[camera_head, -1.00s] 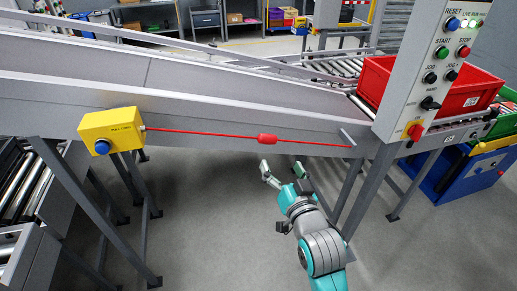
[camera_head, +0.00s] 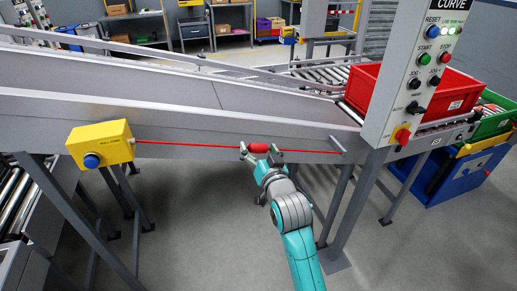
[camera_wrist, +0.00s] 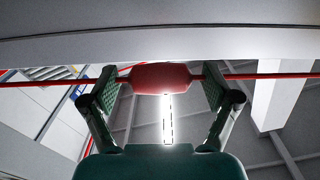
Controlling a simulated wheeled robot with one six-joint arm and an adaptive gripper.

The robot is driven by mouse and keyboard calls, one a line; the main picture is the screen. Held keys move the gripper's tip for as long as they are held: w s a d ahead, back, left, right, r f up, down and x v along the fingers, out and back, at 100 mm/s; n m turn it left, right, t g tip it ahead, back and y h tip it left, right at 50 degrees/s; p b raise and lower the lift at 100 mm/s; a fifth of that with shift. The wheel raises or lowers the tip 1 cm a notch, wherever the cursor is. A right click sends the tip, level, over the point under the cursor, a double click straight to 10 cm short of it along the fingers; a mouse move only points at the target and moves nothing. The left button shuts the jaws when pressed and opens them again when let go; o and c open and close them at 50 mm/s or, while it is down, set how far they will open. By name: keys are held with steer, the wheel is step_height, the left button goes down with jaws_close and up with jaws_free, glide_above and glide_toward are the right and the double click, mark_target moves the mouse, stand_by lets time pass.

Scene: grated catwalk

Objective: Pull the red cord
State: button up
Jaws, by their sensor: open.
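The red cord (camera_head: 190,144) runs taut and level along the conveyor's side, from a yellow box (camera_head: 100,145) at the left to a bracket at the right. A thicker red grip piece (camera_head: 258,148) sits on the cord; it also shows in the wrist view (camera_wrist: 160,78). My gripper (camera_head: 260,153) is at this grip piece. In the wrist view my gripper (camera_wrist: 160,88) is open, with one green-padded finger at each end of the grip piece and the cord passing by both fingers. I cannot tell whether the pads touch it.
The grey conveyor side (camera_head: 210,125) lies just behind the cord. A control panel (camera_head: 415,80) with buttons stands at the right, beside a red crate (camera_head: 362,85) and a green crate (camera_head: 490,125). Grey legs (camera_head: 350,205) stand right of my arm. Open floor lies left of it.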

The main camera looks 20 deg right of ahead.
mark_target(260, 152)
steer(key=c, duration=1.3)
steer(key=shift+s+f, duration=0.1)
steer(key=shift+s, duration=2.25)
steer(key=o, duration=1.3)
steer(key=shift+s, duration=0.1)
steer(key=s, duration=1.2)
